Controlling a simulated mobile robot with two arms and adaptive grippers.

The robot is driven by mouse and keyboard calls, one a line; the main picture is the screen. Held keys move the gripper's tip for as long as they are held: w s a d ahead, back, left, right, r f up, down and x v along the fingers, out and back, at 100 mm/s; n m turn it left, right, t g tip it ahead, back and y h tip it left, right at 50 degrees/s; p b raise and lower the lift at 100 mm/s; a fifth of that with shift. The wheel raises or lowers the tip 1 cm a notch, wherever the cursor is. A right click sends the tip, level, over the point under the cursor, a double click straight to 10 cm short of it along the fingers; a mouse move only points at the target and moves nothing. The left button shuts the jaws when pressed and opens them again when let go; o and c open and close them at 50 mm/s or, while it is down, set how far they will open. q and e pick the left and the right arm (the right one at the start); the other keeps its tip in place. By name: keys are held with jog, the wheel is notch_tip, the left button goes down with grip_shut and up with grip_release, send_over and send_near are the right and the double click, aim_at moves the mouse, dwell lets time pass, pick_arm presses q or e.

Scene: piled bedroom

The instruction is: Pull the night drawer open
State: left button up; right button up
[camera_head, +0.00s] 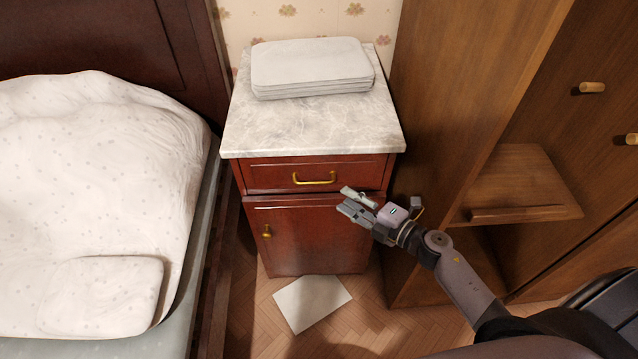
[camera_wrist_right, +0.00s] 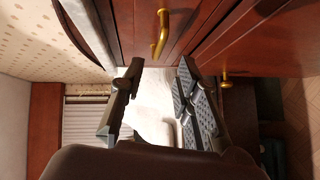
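The night drawer (camera_head: 270,178) is the red-brown top drawer of the nightstand under a grey marble top (camera_head: 310,130). Its front looks flush or nearly flush with the cabinet. A brass bow handle (camera_head: 314,179) sits at its middle; it also shows in the right wrist view (camera_wrist_right: 161,35). My right gripper (camera_head: 348,200) is open and empty, below and right of the handle, apart from it. In the right wrist view its two fingers (camera_wrist_right: 160,90) stand wide apart, with the handle beyond the tips. My left gripper is not in view.
A cabinet door with a brass knob (camera_head: 267,231) is under the drawer. Folded grey cloths (camera_head: 312,68) lie on top. A bed (camera_head: 90,190) stands left, a wooden wardrobe (camera_head: 450,120) close on the right. A white sheet (camera_head: 311,302) lies on the floor.

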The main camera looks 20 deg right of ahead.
aim_at(319, 183)
jog(key=b+x, duration=0.1)
jog(key=x, duration=0.9)
jog(key=shift+w+b, duration=0.3)
jog(key=shift+b, duration=0.1)
jog(key=shift+c, duration=0.6)
grip_shut()
